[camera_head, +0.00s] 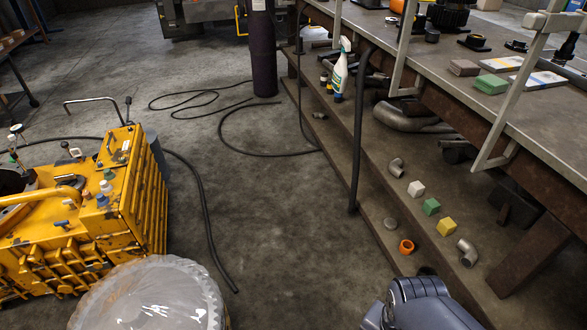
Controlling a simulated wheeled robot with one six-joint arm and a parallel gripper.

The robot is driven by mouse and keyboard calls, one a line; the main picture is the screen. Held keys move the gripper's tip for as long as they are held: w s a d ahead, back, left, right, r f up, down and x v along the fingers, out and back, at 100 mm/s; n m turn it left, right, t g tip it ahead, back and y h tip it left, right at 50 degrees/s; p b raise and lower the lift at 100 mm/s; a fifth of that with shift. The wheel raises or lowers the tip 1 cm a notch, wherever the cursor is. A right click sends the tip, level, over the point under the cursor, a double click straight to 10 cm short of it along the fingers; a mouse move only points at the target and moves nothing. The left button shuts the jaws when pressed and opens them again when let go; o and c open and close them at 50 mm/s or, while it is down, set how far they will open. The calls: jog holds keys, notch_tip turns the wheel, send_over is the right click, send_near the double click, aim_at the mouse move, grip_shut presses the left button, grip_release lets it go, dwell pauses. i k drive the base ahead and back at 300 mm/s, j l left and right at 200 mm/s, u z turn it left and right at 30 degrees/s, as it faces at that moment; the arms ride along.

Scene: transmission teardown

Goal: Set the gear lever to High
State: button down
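A worn yellow machine (140,190) stands at the left, with several controls on its top. A short lever with a dark knob (128,101) stands beside that handle's right end. Another lever with a pale round knob (16,129) is at the far left. I cannot tell which of these is the gear lever, and no High marking is legible. Small coloured knobs (103,190) sit on the machine's top. My gripper is not in view; only a grey-blue part of my arm shows at the bottom right.
A translucent rounded cover (150,295) stands in front of the machine. Black hoses (205,220) lie across the floor. A workbench (420,60) with a lower shelf holding pipe fittings, coloured blocks and a spray bottle (340,72) runs along the right. The middle floor is mostly clear.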

aim_at(65, 145)
jog(key=i+u, duration=0.2)
jog(key=i, duration=0.35)
jog(key=i+u, duration=0.25)
jog(key=i, duration=0.35)
jog(key=i+l+u, duration=0.2)
jog(key=i, duration=0.35)
jog(key=i+j+u, duration=0.1)
jog(key=i+u, duration=0.35)
jog(key=i, duration=0.4)
jog(key=i+l+u, duration=0.2)
jog(key=i+u, duration=0.25)
jog(key=i, duration=0.4)
jog(key=i+u, duration=0.2)
jog(key=i, duration=0.4)
jog(key=i+l+u, duration=0.2)
jog(key=i, duration=0.4)
jog(key=j, duration=0.05)
